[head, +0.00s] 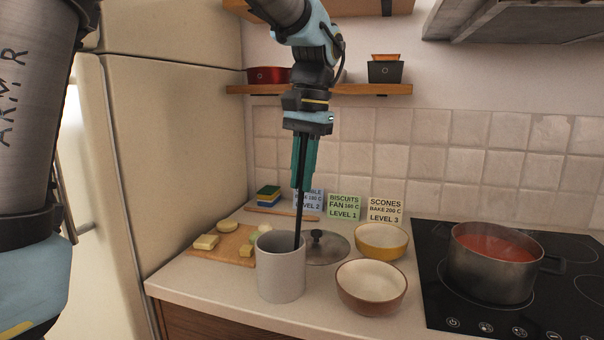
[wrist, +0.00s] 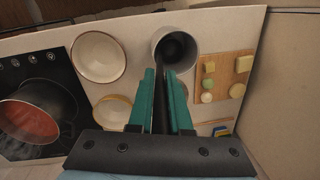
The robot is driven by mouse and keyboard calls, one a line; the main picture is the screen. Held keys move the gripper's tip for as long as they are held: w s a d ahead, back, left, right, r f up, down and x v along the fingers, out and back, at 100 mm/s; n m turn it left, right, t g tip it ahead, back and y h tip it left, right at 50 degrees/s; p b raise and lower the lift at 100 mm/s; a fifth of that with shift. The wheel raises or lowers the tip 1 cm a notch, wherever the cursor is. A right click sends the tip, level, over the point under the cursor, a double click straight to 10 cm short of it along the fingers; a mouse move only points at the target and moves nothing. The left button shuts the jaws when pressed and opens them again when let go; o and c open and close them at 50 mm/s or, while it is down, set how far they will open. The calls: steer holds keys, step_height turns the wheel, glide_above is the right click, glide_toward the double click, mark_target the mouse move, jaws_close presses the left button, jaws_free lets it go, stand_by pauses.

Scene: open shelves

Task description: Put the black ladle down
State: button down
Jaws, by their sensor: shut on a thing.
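The black ladle (head: 299,218) hangs upright from my gripper (head: 304,172), its handle held between the green fingers. Its lower end is inside the light grey crock (head: 281,272) on the counter. In the wrist view the dark ladle head (wrist: 176,46) shows within the round mouth of the crock (wrist: 196,30). My gripper (wrist: 168,85) is shut on the handle, above the crock. Whether the ladle touches the bottom of the crock is hidden by its wall.
A brown-rimmed bowl (head: 371,288), a yellow bowl (head: 381,241) and a pot lid (head: 325,248) stand right of the crock. A cutting board (head: 229,246) with food pieces lies left. A pot of red soup (head: 493,264) sits on the black hob (head: 440,300). Recipe cards (head: 344,207) stand behind.

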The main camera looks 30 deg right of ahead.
steer(key=shift+f, duration=0.1)
steer(key=shift+f, duration=0.5)
steer(key=c, duration=0.8)
jaws_free()
steer(key=shift+c, duration=0.2)
steer(key=shift+r, duration=0.15)
steer(key=r, duration=0.8)
steer(key=d+r, duration=0.1)
steer(key=r, duration=0.3)
steer(key=shift+s+d+r+b, duration=0.1)
steer(key=shift+s+b, duration=0.25)
steer(key=shift+r, duration=0.35)
